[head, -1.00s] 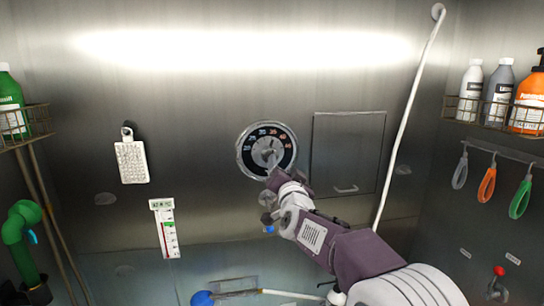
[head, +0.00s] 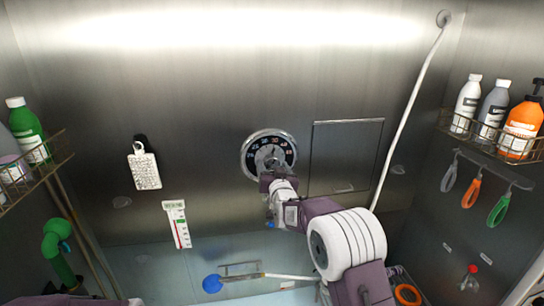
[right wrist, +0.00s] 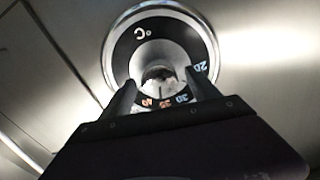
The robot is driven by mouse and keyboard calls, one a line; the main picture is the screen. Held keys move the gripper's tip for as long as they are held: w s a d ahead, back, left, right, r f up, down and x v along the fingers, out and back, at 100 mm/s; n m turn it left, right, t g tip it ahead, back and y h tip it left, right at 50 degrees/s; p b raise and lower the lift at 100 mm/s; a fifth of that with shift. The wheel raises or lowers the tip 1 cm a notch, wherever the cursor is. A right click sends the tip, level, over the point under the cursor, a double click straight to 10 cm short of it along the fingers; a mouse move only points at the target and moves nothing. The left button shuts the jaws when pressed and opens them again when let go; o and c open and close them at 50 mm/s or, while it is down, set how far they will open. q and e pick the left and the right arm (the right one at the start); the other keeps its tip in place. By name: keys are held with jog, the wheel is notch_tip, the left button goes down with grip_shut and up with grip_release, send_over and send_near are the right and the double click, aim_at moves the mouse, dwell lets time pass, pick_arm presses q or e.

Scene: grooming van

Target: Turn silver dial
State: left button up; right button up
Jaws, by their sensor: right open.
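The silver dial (head: 285,141) is a round gauge on the metal back wall, with a bright rim, a black face and a number scale. Its lower part is hidden by my right gripper (head: 271,176) in the head view. In the right wrist view the dial (right wrist: 122,52) fills the top, with a silver knob (right wrist: 158,73) at its centre. The right gripper (right wrist: 163,84) is open, with one finger on each side of the knob. I cannot tell whether the fingers touch it. My left gripper is out of view.
A closed panel (head: 345,150) lies right of the dial, and a white hose (head: 405,115) runs down beyond it. A hanging white card (head: 145,170) and a thermometer strip (head: 177,224) are at the left. Bottle racks (head: 505,140) stick out at both sides.

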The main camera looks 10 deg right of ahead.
jog(key=shift+w, duration=0.75)
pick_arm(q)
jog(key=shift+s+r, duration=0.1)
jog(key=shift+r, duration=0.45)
pick_arm(e)
jog(key=shift+s, duration=0.1)
jog(key=c, duration=1.4)
jog(key=shift+o, duration=0.2)
jog(key=shift+f+b, duration=0.2)
jog(key=shift+b, duration=0.3)
jog(key=shift+n+b, duration=0.3)
jog(key=shift+b, duration=0.1)
jog(key=shift+r, duration=0.25)
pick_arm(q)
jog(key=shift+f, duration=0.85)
pick_arm(e)
jog(key=o, duration=1.4)
jog(key=shift+c, duration=0.2)
